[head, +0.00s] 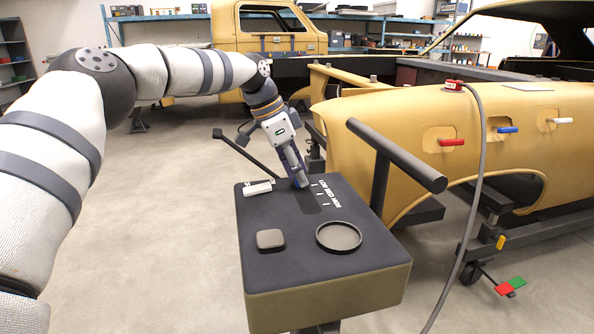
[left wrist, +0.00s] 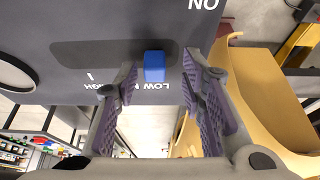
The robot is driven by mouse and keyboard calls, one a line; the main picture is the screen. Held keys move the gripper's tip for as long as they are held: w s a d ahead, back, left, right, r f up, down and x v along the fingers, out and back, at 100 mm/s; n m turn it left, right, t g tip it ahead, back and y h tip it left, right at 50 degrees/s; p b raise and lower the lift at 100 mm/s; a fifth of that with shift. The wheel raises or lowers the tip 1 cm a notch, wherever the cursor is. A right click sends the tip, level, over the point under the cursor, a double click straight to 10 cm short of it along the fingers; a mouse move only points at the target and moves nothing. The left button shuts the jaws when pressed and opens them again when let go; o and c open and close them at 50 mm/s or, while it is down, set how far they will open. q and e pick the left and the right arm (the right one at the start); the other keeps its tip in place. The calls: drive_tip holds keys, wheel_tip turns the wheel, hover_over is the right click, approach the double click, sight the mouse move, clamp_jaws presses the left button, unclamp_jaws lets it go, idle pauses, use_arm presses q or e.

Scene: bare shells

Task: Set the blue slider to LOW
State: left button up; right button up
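The blue slider (left wrist: 154,66) sits in a dark slot (left wrist: 100,52) on the console, near the slot's right end in the left wrist view. An upside-down label reading LOW (left wrist: 154,87) is just below it there, and a HIGH label lies further left. My left gripper (left wrist: 159,64) is open, with one purple-padded finger on each side of the slider and a gap on both sides. In the head view my left gripper (head: 299,182) points down at the back of the console (head: 290,205), and the slider is not clearly seen. My right gripper is not in view.
The console top also carries a white block (head: 258,188), a grey rounded pad (head: 270,239) and a round dark dish (head: 338,236). A dark bar handle (head: 400,155) rises at its right. A yellow car shell (head: 400,130) with red, blue and white handles stands behind.

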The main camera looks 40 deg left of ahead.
use_arm(q)
drive_tip(key=v, duration=1.2)
drive_tip(key=shift+w, duration=0.1)
